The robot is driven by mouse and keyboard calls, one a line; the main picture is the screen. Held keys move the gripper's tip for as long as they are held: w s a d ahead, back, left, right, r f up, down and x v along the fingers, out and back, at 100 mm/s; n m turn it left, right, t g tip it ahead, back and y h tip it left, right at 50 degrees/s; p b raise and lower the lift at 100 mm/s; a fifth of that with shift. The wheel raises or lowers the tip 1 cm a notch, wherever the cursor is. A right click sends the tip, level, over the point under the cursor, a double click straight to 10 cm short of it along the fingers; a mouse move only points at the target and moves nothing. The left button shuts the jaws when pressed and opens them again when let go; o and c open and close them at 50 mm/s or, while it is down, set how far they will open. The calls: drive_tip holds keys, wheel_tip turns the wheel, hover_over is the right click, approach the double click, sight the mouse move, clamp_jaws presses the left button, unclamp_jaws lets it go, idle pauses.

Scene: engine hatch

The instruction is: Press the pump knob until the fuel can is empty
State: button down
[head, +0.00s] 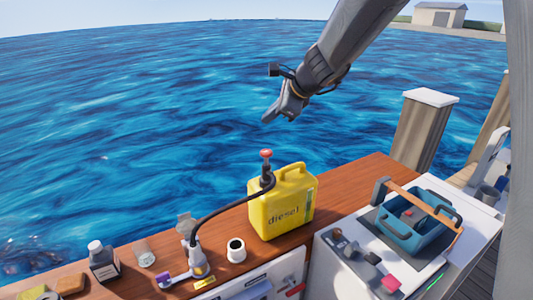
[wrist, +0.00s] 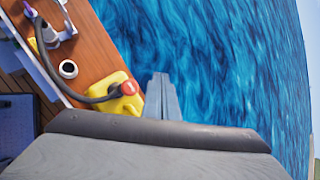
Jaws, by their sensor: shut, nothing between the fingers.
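The yellow fuel can (head: 284,208), marked "diesel", stands upright on the wooden counter. The red pump knob (head: 266,154) sits on top of the pump on the can. In the wrist view the knob (wrist: 128,89) shows just left of my fingertips, with the can (wrist: 122,106) around it. A black hose (head: 222,207) runs from the pump to a metal filler fitting (head: 196,258) at the left. My gripper (head: 268,119) is shut and empty, above the knob and apart from it.
A dark bottle (head: 102,262) and a glass (head: 143,254) stand farther left. A blue tool tote (head: 410,232) with a wooden handle sits at the right. Water lies behind the counter; the air around the knob is clear.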

sight(268, 152)
drive_tip(key=shift+f+b, duration=3.75)
drive_tip(key=shift+f, duration=0.35)
drive_tip(key=shift+f+b, duration=0.4)
drive_tip(key=shift+b, duration=0.05)
drive_tip(key=shift+f+b, duration=1.65)
drive_tip(key=shift+b, duration=0.05)
idle(0.5)
drive_tip(key=shift+r, duration=0.15)
drive_tip(key=shift+r+p, duration=1.95)
